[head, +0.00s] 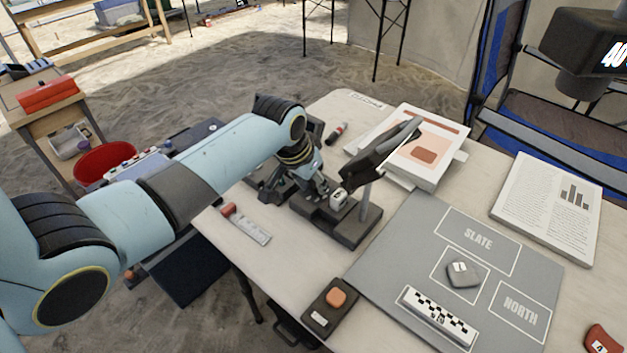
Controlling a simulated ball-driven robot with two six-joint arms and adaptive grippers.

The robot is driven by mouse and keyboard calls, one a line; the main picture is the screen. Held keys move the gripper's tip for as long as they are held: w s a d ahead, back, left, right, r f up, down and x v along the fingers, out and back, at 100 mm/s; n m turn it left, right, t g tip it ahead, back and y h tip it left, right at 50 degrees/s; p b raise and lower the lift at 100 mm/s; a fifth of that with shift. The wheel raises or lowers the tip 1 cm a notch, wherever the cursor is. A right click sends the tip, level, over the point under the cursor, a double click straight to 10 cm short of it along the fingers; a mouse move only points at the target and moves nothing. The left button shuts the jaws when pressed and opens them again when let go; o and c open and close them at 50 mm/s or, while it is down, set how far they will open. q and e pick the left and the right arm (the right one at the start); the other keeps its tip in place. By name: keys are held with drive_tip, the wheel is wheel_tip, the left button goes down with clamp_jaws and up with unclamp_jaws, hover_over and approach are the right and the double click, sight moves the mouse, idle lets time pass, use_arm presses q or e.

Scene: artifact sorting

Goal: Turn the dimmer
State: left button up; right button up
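A small dark desk lamp stands on the table, with its black head (381,152) tilted over a grey post (369,206) and a dark base (345,229). A small pale block (339,200) on the base may be the dimmer; its details are too small to tell. My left gripper (318,191) is right beside this block, at the left part of the lamp base. Whether it touches the block, and how far its fingers are apart, I cannot tell. My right gripper is not in view.
A grey mat (400,255) marked SLATE and NORTH carries a grey stone (461,273) and a checkered scale bar (438,316). A dark box with an orange button (336,298) sits near the front edge. Papers (548,205) and a book (428,150) lie behind.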

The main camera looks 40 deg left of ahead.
use_arm(q)
clamp_jaws()
drive_tip(key=shift+m, duration=0.3)
drive_tip(key=shift+a+m+h+p, duration=0.1)
drive_tip(key=shift+m+h+p, duration=0.3)
drive_tip(key=shift+m+p, duration=0.3)
drive_tip(key=shift+m+h, duration=0.3)
drive_tip(key=shift+m, duration=0.6)
drive_tip(key=shift+w+a+m+g+h, duration=0.15)
drive_tip(key=shift+m+g+h, duration=0.25)
drive_tip(key=shift+m, duration=0.8)
drive_tip(key=shift+m+g+h+b, duration=0.4)
drive_tip(key=shift+m+b, duration=0.1)
drive_tip(key=shift+m, duration=0.8)
